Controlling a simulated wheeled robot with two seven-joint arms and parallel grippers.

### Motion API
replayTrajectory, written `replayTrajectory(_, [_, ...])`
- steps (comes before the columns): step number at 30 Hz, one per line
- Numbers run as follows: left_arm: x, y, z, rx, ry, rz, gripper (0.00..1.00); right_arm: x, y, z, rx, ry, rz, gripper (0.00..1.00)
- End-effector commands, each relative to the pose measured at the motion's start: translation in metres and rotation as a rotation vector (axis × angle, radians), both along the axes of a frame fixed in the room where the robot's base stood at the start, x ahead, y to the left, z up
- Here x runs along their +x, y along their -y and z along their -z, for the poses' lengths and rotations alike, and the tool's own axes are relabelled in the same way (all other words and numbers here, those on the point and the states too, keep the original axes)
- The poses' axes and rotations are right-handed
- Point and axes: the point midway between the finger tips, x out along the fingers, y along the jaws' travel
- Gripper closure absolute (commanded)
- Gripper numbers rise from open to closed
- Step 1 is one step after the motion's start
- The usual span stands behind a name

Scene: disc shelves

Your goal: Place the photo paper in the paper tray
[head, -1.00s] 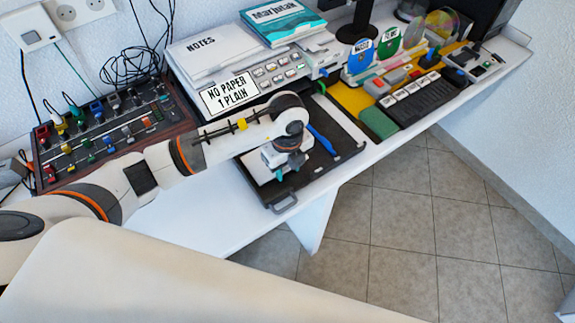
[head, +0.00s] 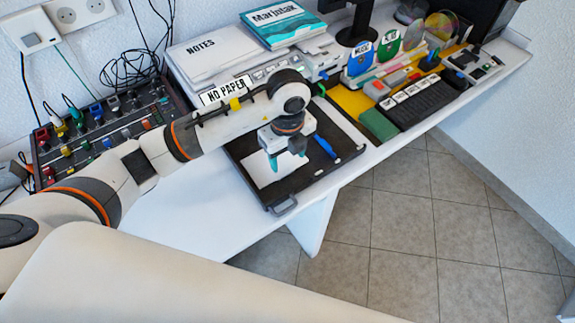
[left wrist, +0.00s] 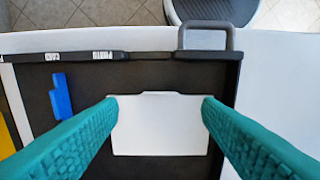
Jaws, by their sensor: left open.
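The black paper tray (head: 285,197) is pulled out in front of the printer (head: 255,80). The white photo paper (head: 273,176) lies flat inside it; it also shows in the left wrist view (left wrist: 160,130), near the tray wall with the handle (left wrist: 209,36). My left gripper (head: 288,160) is over the tray, its teal fingers spread. In the left wrist view its fingertips (left wrist: 159,98) are apart, at either side of the paper, with nothing held between them. A blue guide (left wrist: 61,95) stands in the tray beside the paper. My right gripper is not in view.
A printer sign (head: 226,92) reads "NO PAPER", its lower part hidden by my arm. A mixer with coloured knobs (head: 95,135) stands left. A green block (head: 378,124) and black keyboard (head: 425,100) lie right. The white table's front edge is close to the tray.

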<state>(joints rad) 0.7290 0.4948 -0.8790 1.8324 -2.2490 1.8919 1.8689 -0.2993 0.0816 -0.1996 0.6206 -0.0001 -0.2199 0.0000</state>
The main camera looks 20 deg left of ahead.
Motion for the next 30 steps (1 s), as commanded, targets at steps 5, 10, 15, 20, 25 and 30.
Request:
replayTrajectory(5, [0.001, 0.0, -0.036, 0.0, 0.003, 0.002, 0.41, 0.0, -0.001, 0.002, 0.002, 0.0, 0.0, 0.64])
replayTrajectory(10, [0.0, 0.0, -0.055, 0.0, 0.001, 0.0, 0.41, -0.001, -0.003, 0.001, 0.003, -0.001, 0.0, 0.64])
replayTrajectory(15, [0.0, 0.0, -0.059, 0.001, -0.001, 0.0, 0.41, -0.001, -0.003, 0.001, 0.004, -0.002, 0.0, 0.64])
replayTrajectory(20, [0.0, 0.0, -0.059, 0.001, -0.001, 0.0, 0.41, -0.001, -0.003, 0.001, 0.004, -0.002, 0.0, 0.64])
replayTrajectory(25, [0.0, 0.0, -0.059, 0.001, -0.001, 0.0, 0.41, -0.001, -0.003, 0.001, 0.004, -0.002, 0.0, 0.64])
replayTrajectory(30, [0.0, 0.0, -0.059, 0.001, -0.001, 0.0, 0.41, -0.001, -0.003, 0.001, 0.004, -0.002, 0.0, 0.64])
